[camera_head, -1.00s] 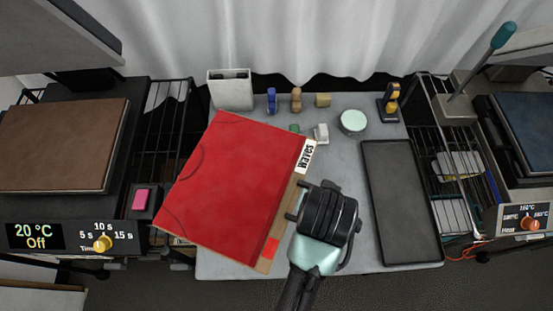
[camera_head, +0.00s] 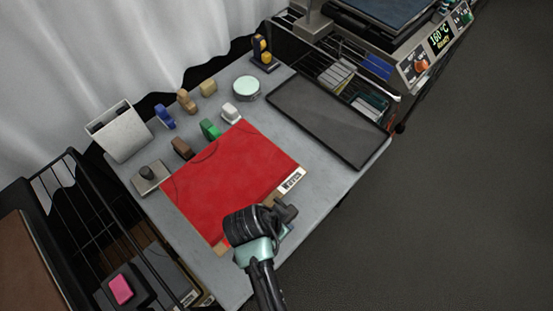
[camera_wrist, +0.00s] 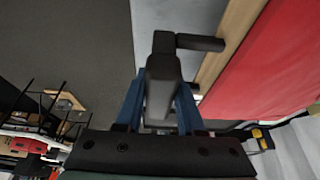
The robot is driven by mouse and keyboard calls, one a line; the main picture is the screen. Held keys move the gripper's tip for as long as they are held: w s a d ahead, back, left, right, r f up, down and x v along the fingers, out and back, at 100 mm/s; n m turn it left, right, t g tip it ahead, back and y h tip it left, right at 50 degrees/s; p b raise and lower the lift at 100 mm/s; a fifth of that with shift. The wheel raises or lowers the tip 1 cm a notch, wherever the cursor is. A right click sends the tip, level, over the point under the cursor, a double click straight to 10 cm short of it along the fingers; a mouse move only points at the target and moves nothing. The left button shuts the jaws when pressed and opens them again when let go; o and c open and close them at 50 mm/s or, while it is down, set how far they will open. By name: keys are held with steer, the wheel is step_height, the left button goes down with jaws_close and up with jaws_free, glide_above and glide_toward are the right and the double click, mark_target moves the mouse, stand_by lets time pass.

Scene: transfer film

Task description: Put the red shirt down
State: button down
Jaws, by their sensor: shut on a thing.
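The red shirt (camera_head: 235,175) is a flat red sheet on a board with a tan edge and a white label (camera_head: 291,180) at its right corner. It is over the grey table (camera_head: 345,180); I cannot tell whether it touches the top. My gripper (camera_head: 284,212) is at the board's near edge, shut on it, with the fingertips partly hidden by my wrist. In the wrist view, the red surface (camera_wrist: 285,60) and tan edge (camera_wrist: 228,45) are at the right, beside the dark fingers (camera_wrist: 178,70).
A dark tray (camera_head: 330,118) lies at the table's right. Behind the shirt are a green block (camera_head: 210,129), a brown block (camera_head: 182,148), a white block (camera_head: 231,113) and a round pale-green container (camera_head: 246,87). A white bin (camera_head: 120,133) stands at the back left. Bare table shows at the right front.

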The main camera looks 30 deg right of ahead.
step_height(320, 180, down, 8)
steer(key=shift+a+f, duration=0.1)
steer(key=shift+f, duration=0.1)
stand_by(0.3)
steer(key=shift+f+b, duration=0.15)
steer(key=shift+b, duration=0.15)
steer(key=c, duration=0.5)
jaws_free()
